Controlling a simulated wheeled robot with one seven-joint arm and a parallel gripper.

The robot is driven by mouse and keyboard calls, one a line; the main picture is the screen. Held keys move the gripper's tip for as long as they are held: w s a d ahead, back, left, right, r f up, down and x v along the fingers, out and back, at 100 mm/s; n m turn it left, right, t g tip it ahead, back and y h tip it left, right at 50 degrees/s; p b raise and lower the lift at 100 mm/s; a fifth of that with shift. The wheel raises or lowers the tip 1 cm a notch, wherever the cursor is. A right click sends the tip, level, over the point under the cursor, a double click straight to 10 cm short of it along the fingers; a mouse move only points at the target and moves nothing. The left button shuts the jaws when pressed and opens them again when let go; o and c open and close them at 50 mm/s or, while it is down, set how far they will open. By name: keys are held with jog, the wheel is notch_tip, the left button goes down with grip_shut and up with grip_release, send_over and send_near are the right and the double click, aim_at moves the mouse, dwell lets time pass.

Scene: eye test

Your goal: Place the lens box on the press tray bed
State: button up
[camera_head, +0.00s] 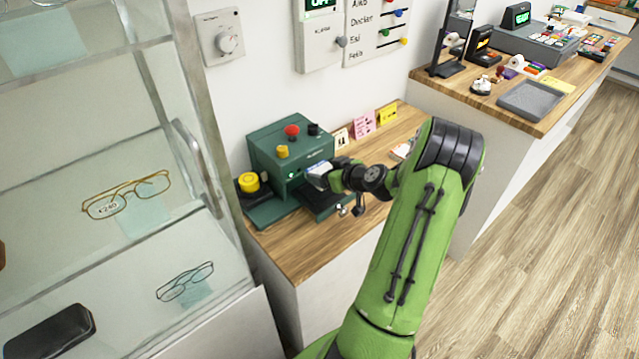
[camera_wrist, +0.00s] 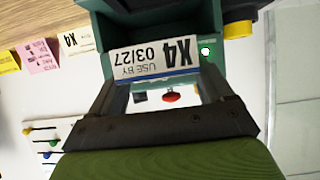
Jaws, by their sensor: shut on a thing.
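The lens box (camera_head: 318,169) is small, white and blue. In the wrist view the lens box (camera_wrist: 155,58) shows a label reading X4, USE BY 03/27, upside down. My gripper (camera_head: 325,174) is shut on it; in the wrist view the fingers of my gripper (camera_wrist: 158,82) sit at its two ends. The box appears held above the bed; the gap is hard to judge.
A yellow button (camera_head: 249,182) on a black base stands left of the press. Small cards (camera_head: 364,124) stand along the wall to its right. A glass display case (camera_head: 150,180) with spectacles is close on the left. A higher counter (camera_head: 520,110) is at the right.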

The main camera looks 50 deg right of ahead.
aim_at(320, 173)
jog(key=shift+w+d, duration=0.1)
jog(key=shift+w, duration=0.95)
notch_tip(320, 173, down, 2)
jog(key=shift+w+f, duration=0.15)
jog(key=shift+c, duration=0.5)
notch_tip(320, 173, down, 4)
jog(key=shift+f+b, duration=0.2)
jog(key=shift+b, duration=0.4)
jog(key=shift+w+f, duration=0.15)
jog(key=shift+f, duration=0.1)
jog(key=shift+c, duration=0.4)
jog(key=o, duration=1.1)
